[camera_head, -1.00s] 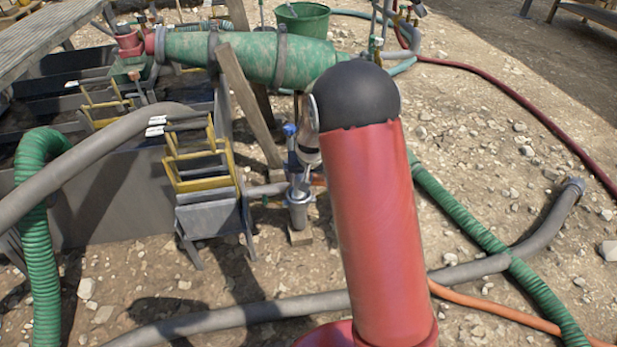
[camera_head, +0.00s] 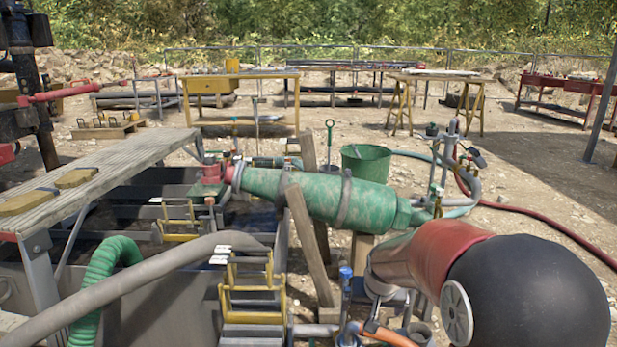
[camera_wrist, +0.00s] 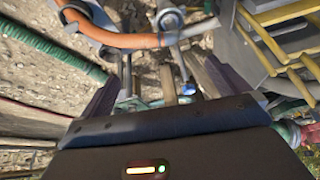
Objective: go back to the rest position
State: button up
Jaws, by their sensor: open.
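My gripper (camera_wrist: 160,82) shows in the wrist view with its two dark fingers spread apart. Nothing sits between the fingertips; gravel ground and metal fittings show beyond them. An orange hose (camera_wrist: 110,38) crosses the upper left of that view. In the head view my red arm with its black joint cap fills the lower right. The gripper itself is not clearly seen there.
A green cylinder (camera_head: 315,198) lies by the tank, with yellow racks (camera_head: 250,290) before it. A green bucket (camera_head: 366,163) stands behind. A wooden plank (camera_head: 110,172) and grey hose (camera_head: 130,285) are at left. Tables (camera_head: 240,95) stand farther back; open gravel lies at right.

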jog(key=s+r+p, duration=0.1)
jog(key=s+r, duration=0.4)
jog(key=s, duration=0.4)
jog(key=s+r+n+p, duration=0.1)
jog(key=s+r+p, duration=0.1)
jog(key=s+r, duration=0.4)
jog(key=s+r+p, duration=0.2)
jog(key=s+r, duration=0.3)
jog(key=s, duration=0.7)
jog(key=shift+s+r+n+t, duration=0.25)
jog(key=shift+r+n+t, duration=0.05)
jog(key=shift+r+t, duration=0.1)
